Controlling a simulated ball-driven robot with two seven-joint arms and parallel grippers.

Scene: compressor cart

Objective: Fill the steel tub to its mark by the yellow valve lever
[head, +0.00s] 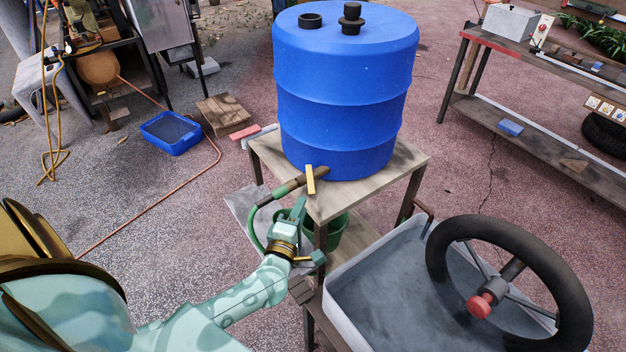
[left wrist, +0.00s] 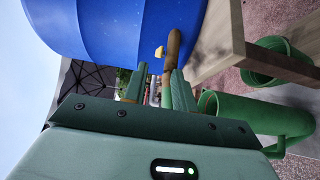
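The yellow valve lever (head: 310,180) sits on a brown tap pipe (head: 288,187) at the foot of the blue barrel (head: 345,95). In the head view it stands across the pipe. My left gripper (head: 299,207) is just below the lever and pipe, apart from the lever. In the left wrist view its two fingers (left wrist: 157,88) are spread with nothing held, and the yellow lever (left wrist: 159,52) shows beyond them. The grey steel tub (head: 333,305) is at lower right; its mark and water level cannot be made out. My right gripper is not in view.
The barrel stands on a wooden stand (head: 415,160). A green hose (head: 250,229) curves down from the pipe. A green bucket (head: 337,232) is below. A black wheel with a red knob (head: 480,306) overhangs the tub. A blue basin (head: 172,148) lies on the floor.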

